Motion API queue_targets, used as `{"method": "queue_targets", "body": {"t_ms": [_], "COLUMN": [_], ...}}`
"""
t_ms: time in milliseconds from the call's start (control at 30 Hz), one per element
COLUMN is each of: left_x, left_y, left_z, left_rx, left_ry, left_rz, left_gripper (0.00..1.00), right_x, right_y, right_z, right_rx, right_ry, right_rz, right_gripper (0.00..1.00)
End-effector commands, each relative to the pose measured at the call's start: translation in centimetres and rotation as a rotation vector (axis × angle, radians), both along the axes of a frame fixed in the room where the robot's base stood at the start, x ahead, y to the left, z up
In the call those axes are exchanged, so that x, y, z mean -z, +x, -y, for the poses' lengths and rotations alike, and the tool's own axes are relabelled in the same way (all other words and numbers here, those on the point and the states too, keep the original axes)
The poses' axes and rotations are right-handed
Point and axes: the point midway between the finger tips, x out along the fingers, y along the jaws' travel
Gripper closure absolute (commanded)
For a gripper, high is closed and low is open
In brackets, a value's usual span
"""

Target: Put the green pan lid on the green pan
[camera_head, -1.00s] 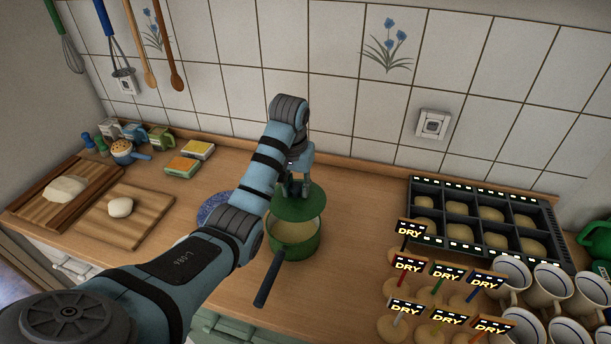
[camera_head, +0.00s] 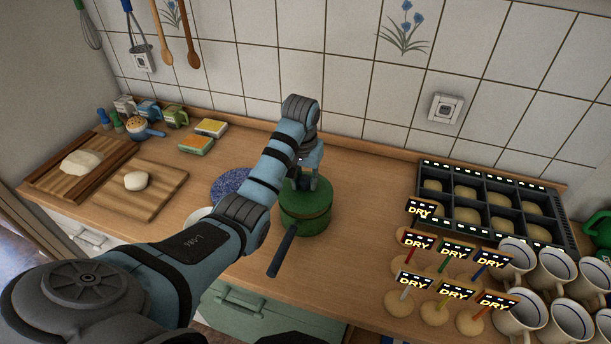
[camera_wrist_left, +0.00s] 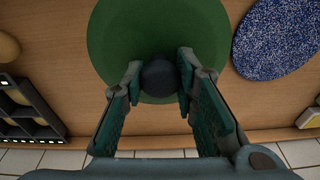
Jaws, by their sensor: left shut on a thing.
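The green pan (camera_head: 305,222) stands on the wooden counter, its dark handle (camera_head: 281,252) pointing to the front left. The green pan lid (camera_head: 304,200) lies over the pan's opening and looks level and about centred; the pan's inside is hidden. My left gripper (camera_head: 303,183) comes down from above and is shut on the lid's dark round knob. In the left wrist view the knob (camera_wrist_left: 159,77) sits between both fingers and the lid (camera_wrist_left: 160,30) spreads out beneath it. Whether the lid rests fully on the rim is hard to tell. My right gripper does not show.
A blue speckled plate (camera_head: 232,184) lies left of the pan, partly behind my arm. A dark compartment tray (camera_head: 480,178), several dough rounds with DRY signs (camera_head: 433,311) and white mugs (camera_head: 554,272) fill the right. Cutting boards (camera_head: 150,200) lie left. Counter right of the pan is clear.

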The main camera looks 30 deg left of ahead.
Motion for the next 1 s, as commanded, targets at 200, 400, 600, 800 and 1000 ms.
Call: {"method": "queue_targets", "body": {"t_ms": [200,400,600,800,1000], "left_x": [-0.1,0.0,0.4,0.7,1.1], "left_y": [0.0,0.0,0.0,0.0,0.0], "left_z": [0.0,0.0,0.0,0.0,0.0], "left_rx": [0.000,0.000,0.000,0.000,0.000], "left_ry": [0.000,0.000,0.000,0.000,0.000], "left_rz": [0.001,0.001,0.001,0.001,0.001], "left_gripper": [1.00,1.00,1.00,1.00,1.00], "right_x": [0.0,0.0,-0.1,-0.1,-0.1], "right_y": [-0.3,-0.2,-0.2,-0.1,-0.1], "right_z": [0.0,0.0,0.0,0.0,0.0], "right_rx": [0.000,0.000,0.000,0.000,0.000], "right_ry": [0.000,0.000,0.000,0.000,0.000], "right_rz": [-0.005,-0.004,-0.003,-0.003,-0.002], "right_gripper": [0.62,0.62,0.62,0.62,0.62]}}
